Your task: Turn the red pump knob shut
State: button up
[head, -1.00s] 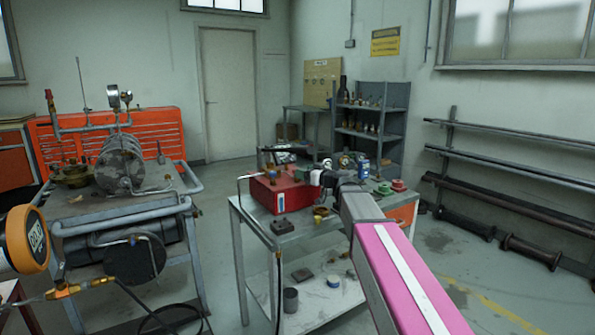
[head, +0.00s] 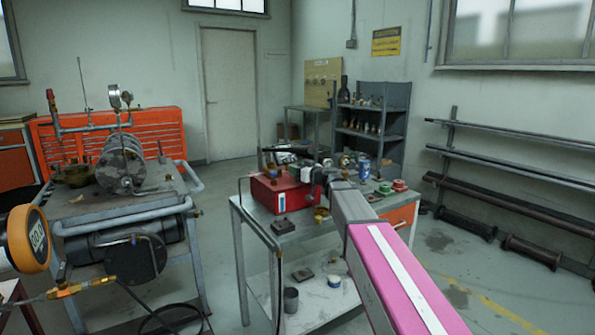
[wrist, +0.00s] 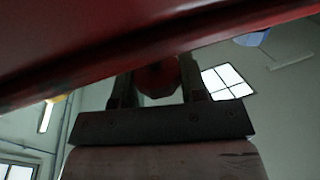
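The red pump (head: 272,192) is a red box on the metal cart, left of my gripper in the head view. In the wrist view its dark red body (wrist: 90,45) fills the top. My gripper (wrist: 158,82) is beneath that body there, with one finger on each side of the rounded red knob (wrist: 157,76). The knob fills the gap between the fingers, and I see no clear space on either side, so it looks gripped. The fingertips are in shadow. In the head view my gripper (head: 318,176) is at the pump's right end and the knob is hidden.
The cart top (head: 290,232) also carries green and red parts (head: 392,187) and a blue can (head: 364,168) near my arm. A hose hangs at the cart's left. A compressor bench (head: 120,205) stands to the left, with free floor between.

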jog(key=m+t+h, duration=0.2)
jog(key=shift+s+h, duration=0.15)
jog(key=shift+h, duration=0.15)
jog(key=shift+f+m+t+h, duration=0.15)
jog(key=shift+m+t+h, duration=1.4)
jog(key=shift+h, duration=0.65)
jog(key=shift+m, duration=0.25)
jog(key=shift+w+d+r+m+h, duration=0.1)
jog(key=shift+w+r+m+h, duration=0.15)
jog(key=shift+h, duration=0.25)
jog(key=o, duration=0.9)
jog(key=shift+s, duration=0.1)
jog(key=shift+o, duration=0.2)
jog(key=v, duration=1)
jog(key=shift+s+f, duration=0.2)
jog(key=shift+s, duration=0.2)
